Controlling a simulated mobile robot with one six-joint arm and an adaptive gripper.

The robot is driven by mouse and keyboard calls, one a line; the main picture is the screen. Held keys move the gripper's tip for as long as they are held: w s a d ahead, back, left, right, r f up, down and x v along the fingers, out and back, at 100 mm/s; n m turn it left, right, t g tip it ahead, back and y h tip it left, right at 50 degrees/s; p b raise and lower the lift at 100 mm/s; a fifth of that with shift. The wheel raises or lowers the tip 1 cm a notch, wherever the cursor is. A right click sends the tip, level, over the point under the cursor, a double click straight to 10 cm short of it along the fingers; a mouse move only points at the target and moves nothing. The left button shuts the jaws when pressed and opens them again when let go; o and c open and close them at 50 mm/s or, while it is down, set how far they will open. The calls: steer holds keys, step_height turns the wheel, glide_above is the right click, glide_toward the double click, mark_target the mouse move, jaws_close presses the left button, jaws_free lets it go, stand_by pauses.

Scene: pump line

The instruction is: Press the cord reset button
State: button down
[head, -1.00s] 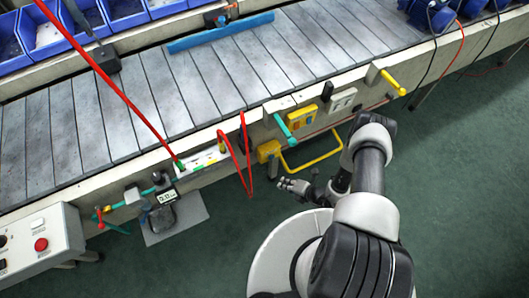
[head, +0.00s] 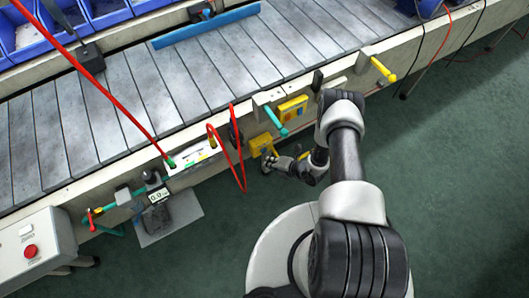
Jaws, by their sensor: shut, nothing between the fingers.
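My gripper (head: 275,164) is shut and empty. It is in front of the conveyor's side, just below a yellow box (head: 261,145), and looks close to it; I cannot tell whether they touch. The gripper covers part of that box's lower side. A yellow panel with a small blue part (head: 292,108) is on the conveyor side above and to the right of the box. No label shows which part is the cord reset button, and I cannot make out a button on the box.
A teal lever (head: 276,122) and a yellow lever (head: 384,70) stick out from the conveyor's side. A red hose (head: 240,170) hangs left of my gripper. A grey control box with a red button (head: 30,251) stands at the lower left.

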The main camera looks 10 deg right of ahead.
steer(key=shift+w+a, duration=0.2)
steer(key=shift+w, duration=0.4)
steer(key=shift+w, duration=0.1)
stand_by(1.0)
steer(key=shift+w+a+b, duration=0.1)
steer(key=shift+w+b, duration=0.2)
steer(key=shift+b, duration=0.2)
steer(key=shift+w+a+b, duration=0.15)
steer(key=shift+w+b, duration=0.15)
steer(key=shift+w, duration=0.15)
stand_by(0.6)
steer(key=shift+s+d, duration=0.25)
steer(key=shift+s, duration=0.6)
steer(key=s, duration=0.1)
steer(key=s+d+p, duration=0.1)
steer(key=s, duration=0.2)
steer(key=shift+s+d, duration=0.3)
steer(key=shift+s, duration=0.1)
